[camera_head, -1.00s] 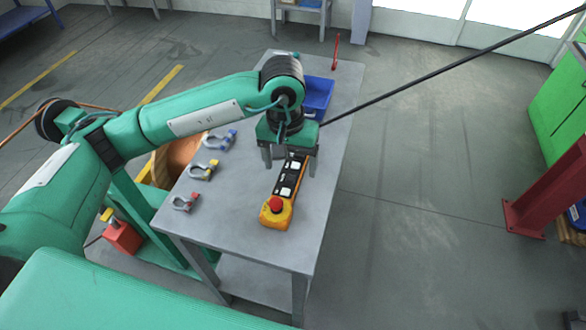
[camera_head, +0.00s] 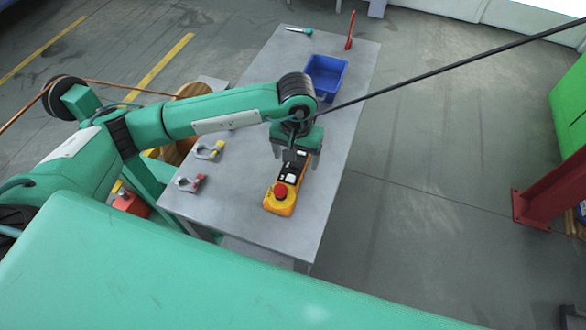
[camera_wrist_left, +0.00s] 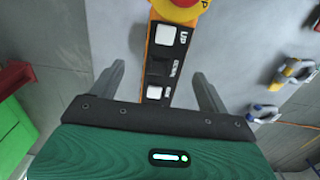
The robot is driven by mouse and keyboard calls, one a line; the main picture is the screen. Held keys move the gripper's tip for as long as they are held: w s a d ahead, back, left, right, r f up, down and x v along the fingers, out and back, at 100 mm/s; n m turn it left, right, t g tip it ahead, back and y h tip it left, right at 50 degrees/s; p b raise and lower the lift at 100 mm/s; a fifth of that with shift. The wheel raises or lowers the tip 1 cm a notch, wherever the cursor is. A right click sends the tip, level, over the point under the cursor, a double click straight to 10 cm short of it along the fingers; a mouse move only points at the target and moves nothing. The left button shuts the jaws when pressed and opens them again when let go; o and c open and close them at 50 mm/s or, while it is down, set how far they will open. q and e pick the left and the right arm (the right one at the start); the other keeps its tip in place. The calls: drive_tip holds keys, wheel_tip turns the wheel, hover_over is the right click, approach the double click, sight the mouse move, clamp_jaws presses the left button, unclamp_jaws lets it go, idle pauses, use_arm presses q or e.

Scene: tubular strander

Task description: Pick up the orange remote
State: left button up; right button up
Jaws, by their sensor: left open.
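The orange remote (camera_head: 283,194) lies on the grey table (camera_head: 240,200), with a black button panel and a red stop button on a yellow end. The yellow end points toward me. My left gripper (camera_head: 296,156) is over the remote's far part and hides some of it. In the left wrist view the remote (camera_wrist_left: 163,50) runs between the two spread fingers of the left gripper (camera_wrist_left: 160,85), with visible gaps on both sides. The gripper is open and holds nothing. My right gripper is not in view.
Clamps with yellow (camera_head: 209,151) and red (camera_head: 190,184) parts lie left of the remote. A blue bin (camera_head: 326,76), a red tool (camera_head: 350,30) and a screwdriver (camera_head: 300,31) are at the table's far end. A dark cable or bar (camera_head: 450,65) crosses at upper right.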

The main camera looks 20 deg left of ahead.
sight(294, 163)
use_arm(q)
drive_tip(key=f, duration=0.1)
drive_tip(key=f+p, duration=0.1)
drive_tip(key=f, duration=0.1)
drive_tip(key=shift+a+f+p, duration=0.15)
drive_tip(key=shift+a+p, duration=0.15)
drive_tip(key=shift+f, duration=0.6)
drive_tip(key=c, duration=1.3)
drive_tip(key=shift+c, duration=0.5)
drive_tip(key=shift+w+r, duration=0.1)
drive_tip(key=shift+r, duration=0.05)
